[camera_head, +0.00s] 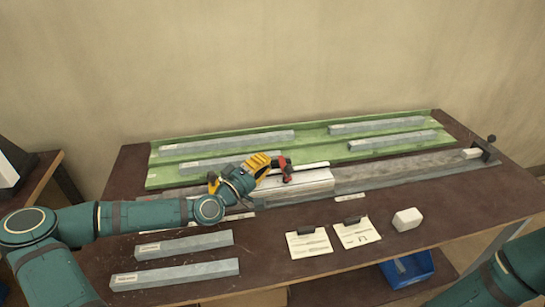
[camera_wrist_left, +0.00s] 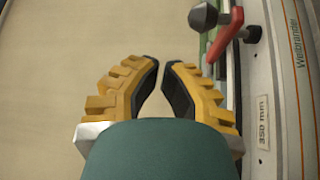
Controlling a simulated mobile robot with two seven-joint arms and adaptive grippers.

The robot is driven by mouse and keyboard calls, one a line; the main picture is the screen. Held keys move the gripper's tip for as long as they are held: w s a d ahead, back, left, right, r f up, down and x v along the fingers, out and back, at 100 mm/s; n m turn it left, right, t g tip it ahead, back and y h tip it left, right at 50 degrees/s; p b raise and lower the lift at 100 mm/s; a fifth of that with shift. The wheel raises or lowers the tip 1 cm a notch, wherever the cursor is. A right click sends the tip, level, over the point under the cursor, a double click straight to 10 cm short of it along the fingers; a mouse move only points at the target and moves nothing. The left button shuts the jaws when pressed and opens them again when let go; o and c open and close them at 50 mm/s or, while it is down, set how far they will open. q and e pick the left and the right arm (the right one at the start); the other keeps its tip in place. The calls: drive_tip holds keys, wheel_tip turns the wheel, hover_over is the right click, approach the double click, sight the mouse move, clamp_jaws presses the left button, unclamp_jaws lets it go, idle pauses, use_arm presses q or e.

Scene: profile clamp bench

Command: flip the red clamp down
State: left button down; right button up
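My right gripper is out of view; only part of my right arm shows at the lower right of the head view.
A green tray (camera_head: 310,141) with several grey bars lies behind the rail (camera_head: 400,172). More bars (camera_head: 175,273) lie front left. Two clipboards (camera_head: 309,243) and a white block (camera_head: 407,219) lie at the front. A blue bin (camera_head: 408,270) stands below. A dark end stop (camera_head: 487,150) is at right.

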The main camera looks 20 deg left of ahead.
use_arm(q)
drive_tip(key=shift+s+a+f, duration=1.5)
drive_tip(key=shift+s+a, duration=0.05)
drive_tip(key=shift+a, duration=0.2)
